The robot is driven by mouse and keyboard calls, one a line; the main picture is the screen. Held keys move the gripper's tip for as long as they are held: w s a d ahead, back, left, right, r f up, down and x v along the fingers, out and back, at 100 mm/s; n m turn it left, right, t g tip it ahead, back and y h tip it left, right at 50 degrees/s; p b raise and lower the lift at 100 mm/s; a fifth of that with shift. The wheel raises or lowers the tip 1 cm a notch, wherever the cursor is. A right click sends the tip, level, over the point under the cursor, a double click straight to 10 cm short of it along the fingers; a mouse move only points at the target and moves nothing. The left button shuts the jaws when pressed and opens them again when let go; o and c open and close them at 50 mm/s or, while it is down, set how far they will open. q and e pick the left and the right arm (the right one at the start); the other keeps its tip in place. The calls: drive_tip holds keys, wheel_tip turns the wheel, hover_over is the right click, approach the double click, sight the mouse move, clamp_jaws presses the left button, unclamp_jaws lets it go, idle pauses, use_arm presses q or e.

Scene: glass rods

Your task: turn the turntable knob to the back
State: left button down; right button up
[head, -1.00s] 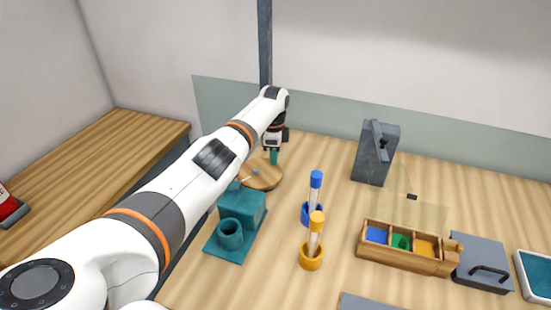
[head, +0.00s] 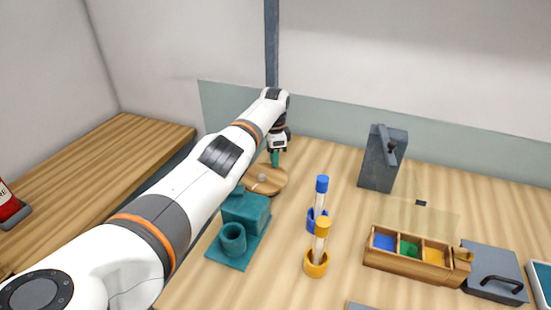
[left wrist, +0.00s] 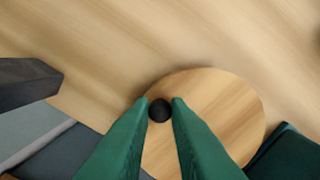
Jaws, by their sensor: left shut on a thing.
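The turntable (head: 278,186) is a round wooden disc lying on the table behind the teal block. It also shows in the left wrist view (left wrist: 225,105). Its dark round knob (left wrist: 160,110) sits near the disc's rim, between the green fingertips. My left gripper (head: 275,160) reaches down over the far part of the disc and is shut on the knob; its fingertips also show in the left wrist view (left wrist: 160,104). The knob is hidden by the fingers in the head view. My right gripper is not in view.
A teal block with a cup (head: 232,240) stands just in front of the turntable. Blue-capped (head: 322,184) and yellow-capped (head: 323,228) tubes stand in holders to the right. A grey stand (head: 376,176), a divided wooden box (head: 400,264) and a grey handled box (head: 492,265) lie farther right.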

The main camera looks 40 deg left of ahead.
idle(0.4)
use_arm(q)
drive_tip(key=c, duration=1.4)
unclamp_jaws()
drive_tip(key=shift+r, duration=0.35)
wheel_tip(320, 180, up, 11)
drive_tip(key=shift+r+b, duration=0.2)
drive_tip(key=shift+b, duration=0.1)
